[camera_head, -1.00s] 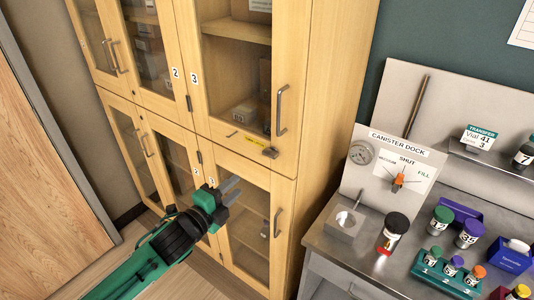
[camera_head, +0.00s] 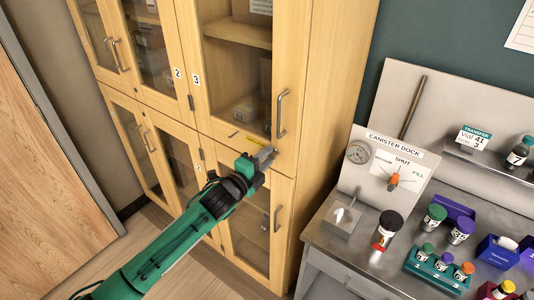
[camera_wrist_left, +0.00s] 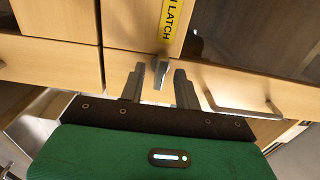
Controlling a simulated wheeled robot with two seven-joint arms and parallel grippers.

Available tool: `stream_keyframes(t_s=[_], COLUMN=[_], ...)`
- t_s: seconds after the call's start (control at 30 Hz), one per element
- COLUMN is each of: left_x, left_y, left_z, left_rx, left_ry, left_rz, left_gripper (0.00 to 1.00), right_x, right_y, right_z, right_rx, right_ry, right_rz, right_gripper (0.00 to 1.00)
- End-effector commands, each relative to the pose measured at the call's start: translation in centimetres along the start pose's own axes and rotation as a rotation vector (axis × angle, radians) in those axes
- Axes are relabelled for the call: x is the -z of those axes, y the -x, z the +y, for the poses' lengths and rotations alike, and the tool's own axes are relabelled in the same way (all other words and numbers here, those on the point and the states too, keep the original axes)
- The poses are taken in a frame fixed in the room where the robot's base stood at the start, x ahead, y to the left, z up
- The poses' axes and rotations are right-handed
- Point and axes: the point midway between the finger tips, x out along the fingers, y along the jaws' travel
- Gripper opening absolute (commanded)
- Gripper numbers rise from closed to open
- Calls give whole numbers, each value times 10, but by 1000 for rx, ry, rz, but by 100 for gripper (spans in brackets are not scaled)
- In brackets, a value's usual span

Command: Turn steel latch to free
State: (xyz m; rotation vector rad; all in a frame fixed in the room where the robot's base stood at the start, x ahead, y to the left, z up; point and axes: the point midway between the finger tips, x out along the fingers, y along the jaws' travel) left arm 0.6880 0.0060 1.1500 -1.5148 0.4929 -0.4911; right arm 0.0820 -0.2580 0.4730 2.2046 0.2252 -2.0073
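The steel latch (camera_wrist_left: 159,72) is a small grey lever on the cabinet front, just below a yellow label (camera_wrist_left: 172,22) that reads "LATCH". In the left wrist view my left gripper (camera_wrist_left: 157,80) is open, with one finger on each side of the latch. A gap shows between each finger and the latch. In the head view my left gripper (camera_head: 262,158) is at the rail between the upper and lower doors of cabinet 3, and it largely hides the latch. My right gripper is in neither view.
The wooden cabinet's glass doors have bar handles, one on the upper door (camera_head: 281,114) and one on the lower door (camera_head: 277,218). To the right, a steel bench (camera_head: 325,235) carries the canister dock (camera_head: 387,165), a dark canister (camera_head: 386,229) and several vials.

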Motion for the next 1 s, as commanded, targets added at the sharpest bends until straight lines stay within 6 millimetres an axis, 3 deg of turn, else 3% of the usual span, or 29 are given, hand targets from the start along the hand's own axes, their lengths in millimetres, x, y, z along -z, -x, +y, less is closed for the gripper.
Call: stream_keyframes(t_s=[0.43,0.6,1.0], left_x=[0,0,0], left_y=[-10,-10,-10], left_z=[0,0,0], left_rx=[1,1,0], left_ry=[-1,-1,38], left_rz=[1,0,0], left_gripper=[33,1,0], right_x=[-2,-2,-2], right_y=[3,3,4], right_z=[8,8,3], right_rx=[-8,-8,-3], right_ry=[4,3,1], right_rz=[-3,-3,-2], right_gripper=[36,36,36])
